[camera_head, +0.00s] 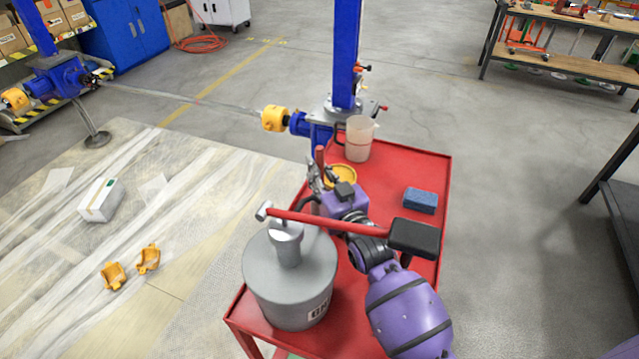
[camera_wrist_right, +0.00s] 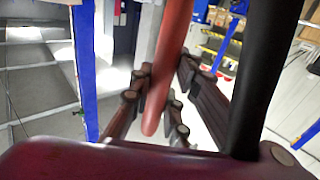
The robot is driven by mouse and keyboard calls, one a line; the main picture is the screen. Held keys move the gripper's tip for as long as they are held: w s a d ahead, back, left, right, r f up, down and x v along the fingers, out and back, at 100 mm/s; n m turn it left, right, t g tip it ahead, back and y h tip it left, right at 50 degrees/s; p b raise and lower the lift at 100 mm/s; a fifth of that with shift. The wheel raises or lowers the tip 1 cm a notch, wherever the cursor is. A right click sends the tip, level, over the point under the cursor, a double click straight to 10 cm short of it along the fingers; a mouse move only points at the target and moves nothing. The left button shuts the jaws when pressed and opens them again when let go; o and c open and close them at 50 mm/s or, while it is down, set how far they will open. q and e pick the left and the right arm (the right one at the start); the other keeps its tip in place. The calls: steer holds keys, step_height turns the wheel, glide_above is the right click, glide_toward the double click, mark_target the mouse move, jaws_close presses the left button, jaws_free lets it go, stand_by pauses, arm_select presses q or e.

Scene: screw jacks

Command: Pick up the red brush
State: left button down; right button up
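The red brush (camera_head: 320,158) stands roughly upright near the far left edge of the red cart; only its reddish handle shows clearly in the head view. My right gripper (camera_head: 316,178) reaches to it from the right. In the right wrist view the brush handle (camera_wrist_right: 163,75) runs between the two dark fingers of my right gripper (camera_wrist_right: 165,80), which appear closed against both its sides. The brush's bristle end is not clear in either view. My left gripper is not in view.
A blue screw jack column (camera_head: 346,55) stands just behind. Free cart surface lies around the sponge.

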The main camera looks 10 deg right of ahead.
jaws_close()
